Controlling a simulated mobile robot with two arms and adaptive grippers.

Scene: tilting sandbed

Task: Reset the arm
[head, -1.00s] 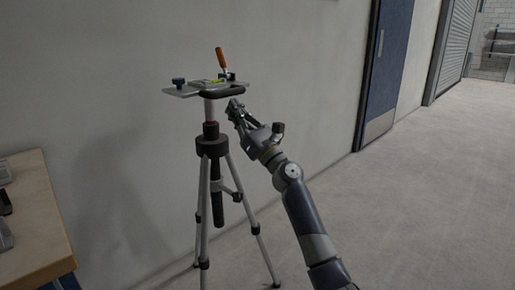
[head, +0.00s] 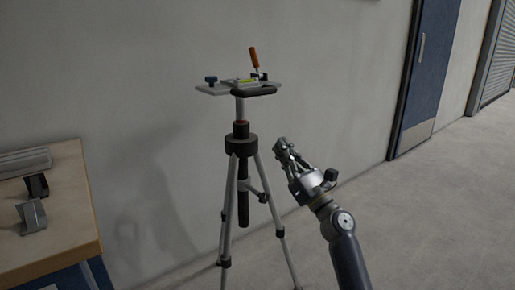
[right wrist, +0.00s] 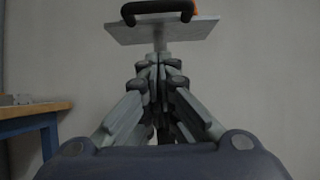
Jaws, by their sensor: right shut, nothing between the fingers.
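My right gripper (head: 281,146) is to the right of the tripod (head: 242,150) in the head view, below the level of its top plate and apart from it. Its fingers are closed together with nothing between them; the right wrist view also shows the fingertips (right wrist: 158,62) meeting. In the right wrist view the plate (right wrist: 185,30) is above and beyond my fingers. My left gripper is not in view.
A wooden-topped table (head: 65,215) with dark and grey metal pieces stands at the left. A grey wall (head: 330,60) runs behind the tripod, with a blue door (head: 432,75) at the right. The floor (head: 440,210) at the right is clear.

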